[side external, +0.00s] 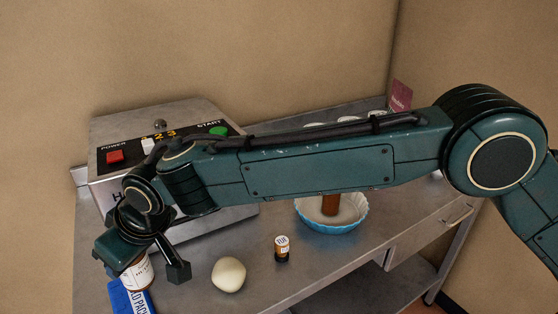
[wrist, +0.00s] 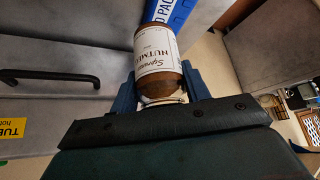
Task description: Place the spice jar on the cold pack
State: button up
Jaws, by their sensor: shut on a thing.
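The spice jar (side external: 138,276) has a white label and brown contents. In the wrist view the jar (wrist: 157,60) shows "NUTMEG" on its label and sits between the two blue fingers. My gripper (side external: 146,262) is shut on it, near the front left of the steel table. The blue cold pack (side external: 125,299) with white lettering lies at the table's front left, partly hidden by the jar. The cold pack (wrist: 172,12) also shows past the jar in the wrist view. Whether the jar touches the pack I cannot tell.
A steel machine (side external: 243,213) with buttons stands behind my gripper. A pale round object (side external: 228,275) and a small dark bottle (side external: 282,254) stand to the right. Farther right is a blue bowl (side external: 330,228) with a brown upright object in it. The table front between them is clear.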

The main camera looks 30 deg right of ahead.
aim_at(137, 270)
jog(key=shift+f, duration=2.1)
jog(key=shift+f, duration=0.15)
jog(key=o, duration=1.1)
jog(key=shift+s+d+r, duration=0.1)
jog(key=shift+s+r, duration=0.05)
jog(key=shift+r, duration=0.3)
jog(key=v, duration=1.1)
jog(key=shift+d+r, duration=0.15)
